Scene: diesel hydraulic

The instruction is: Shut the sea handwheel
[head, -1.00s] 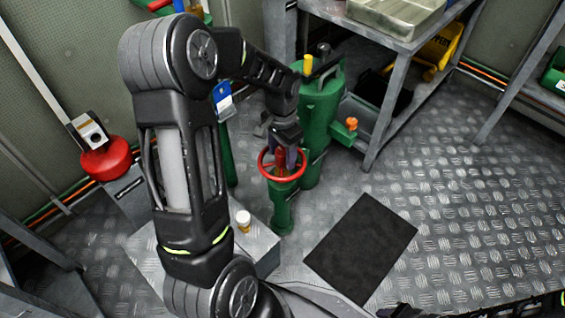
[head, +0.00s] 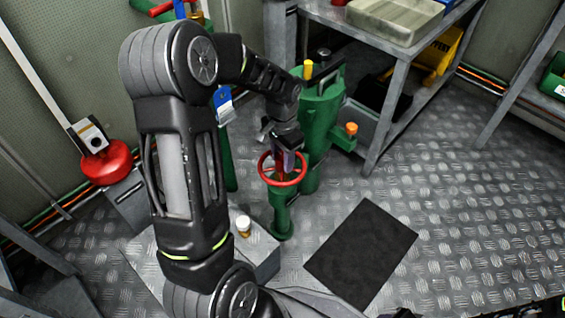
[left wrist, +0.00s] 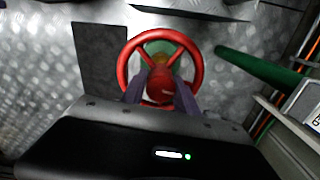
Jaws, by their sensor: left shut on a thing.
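The red handwheel (head: 264,170) sits on top of a short green valve stand (head: 281,214), in front of a larger green housing. In the left wrist view the wheel (left wrist: 123,70) shows as a red ring with spokes and a red hub (left wrist: 160,84). My left gripper (head: 283,165) comes down from above into the middle of the wheel. In the left wrist view its two fingers (left wrist: 160,90) lie on either side of the red hub and are shut on it. The fingertips are partly hidden by the hub. My right gripper is not in view.
A green housing (head: 318,115) with a yellow-capped post stands just behind the wheel. A metal workbench (head: 385,40) stands at the back right. A dark mat (head: 360,252) lies on the floor. A low grey box with a small white and amber jar (head: 243,225) stands left of the valve.

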